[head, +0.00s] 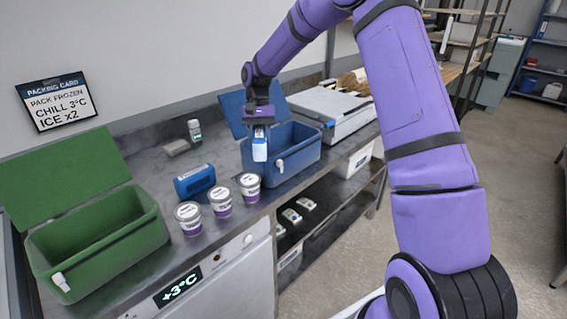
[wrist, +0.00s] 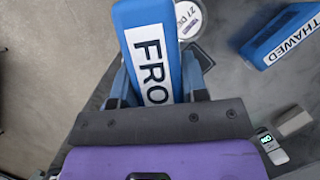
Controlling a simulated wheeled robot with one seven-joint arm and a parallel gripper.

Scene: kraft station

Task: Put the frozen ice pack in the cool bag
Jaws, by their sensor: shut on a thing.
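My gripper (head: 260,127) is shut on the frozen ice pack (head: 260,148), a blue block with a white label. The pack hangs upright in front of or over the open blue box (head: 296,158); I cannot tell which. In the wrist view the frozen ice pack (wrist: 150,45) shows "FRO" between my fingers. An open green box (head: 98,245) stands at the left. Both boxes have raised lids and a small white tag, and no readable name tells which is the cool bag. A second blue pack (head: 195,181) lies on the counter; in the wrist view the second pack (wrist: 284,38) reads "THAWED".
Several white-lidded tubs (head: 221,202) stand along the counter's front edge, between the boxes. A white scale-like appliance (head: 325,106) is right of the blue box. A packing card (head: 58,102) hangs on the wall.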

